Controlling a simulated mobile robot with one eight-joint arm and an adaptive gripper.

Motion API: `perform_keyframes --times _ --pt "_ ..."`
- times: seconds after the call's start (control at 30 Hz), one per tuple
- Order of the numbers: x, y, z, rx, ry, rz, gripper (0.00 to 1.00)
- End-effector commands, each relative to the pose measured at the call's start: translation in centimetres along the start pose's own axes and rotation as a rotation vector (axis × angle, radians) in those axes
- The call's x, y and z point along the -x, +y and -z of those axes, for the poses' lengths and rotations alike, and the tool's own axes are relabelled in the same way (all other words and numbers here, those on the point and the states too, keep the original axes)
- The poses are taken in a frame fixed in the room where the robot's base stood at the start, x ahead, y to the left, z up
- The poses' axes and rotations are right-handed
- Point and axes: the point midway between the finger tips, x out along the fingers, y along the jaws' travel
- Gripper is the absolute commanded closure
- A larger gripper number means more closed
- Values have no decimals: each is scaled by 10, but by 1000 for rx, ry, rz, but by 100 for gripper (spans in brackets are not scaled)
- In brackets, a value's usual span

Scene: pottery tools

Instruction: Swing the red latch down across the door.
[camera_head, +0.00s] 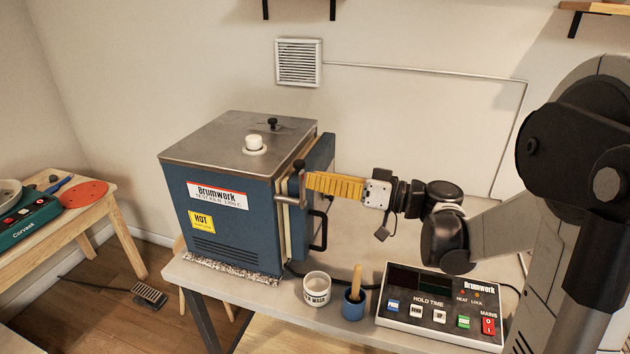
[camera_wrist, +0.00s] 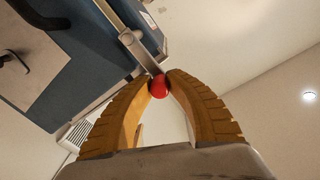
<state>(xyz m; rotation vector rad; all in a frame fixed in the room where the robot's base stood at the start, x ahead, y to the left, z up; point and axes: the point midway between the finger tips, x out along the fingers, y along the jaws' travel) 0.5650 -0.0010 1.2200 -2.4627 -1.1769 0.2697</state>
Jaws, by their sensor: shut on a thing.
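The blue kiln (camera_head: 225,190) stands on the bench, its door (camera_head: 326,160) on the right side with a black handle (camera_head: 320,231). A pale strip shows between body and door. The latch shows in the wrist view as a grey bar (camera_wrist: 143,48) ending in a red knob (camera_wrist: 159,87). My gripper (camera_head: 308,182) has yellow ribbed fingers and reaches in from the right beside the door's edge. In the wrist view its fingertips (camera_wrist: 160,78) are shut on the red knob. The fingers hide the knob in the head view.
A control box (camera_head: 440,310), a white jar (camera_head: 317,287) and a blue pot with a wooden tool (camera_head: 354,306) stand on the bench below my arm. A white knob (camera_head: 254,143) sits on the kiln top. A wall vent (camera_head: 299,62) is behind.

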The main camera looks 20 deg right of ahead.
Motion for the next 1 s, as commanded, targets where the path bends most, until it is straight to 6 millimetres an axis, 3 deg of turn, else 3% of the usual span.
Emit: perform_keyframes --times 0.47,1.0 --pt "-1 26 7 -378 -18 -7 100" --pt "-3 61 0 -892 -42 -17 100"
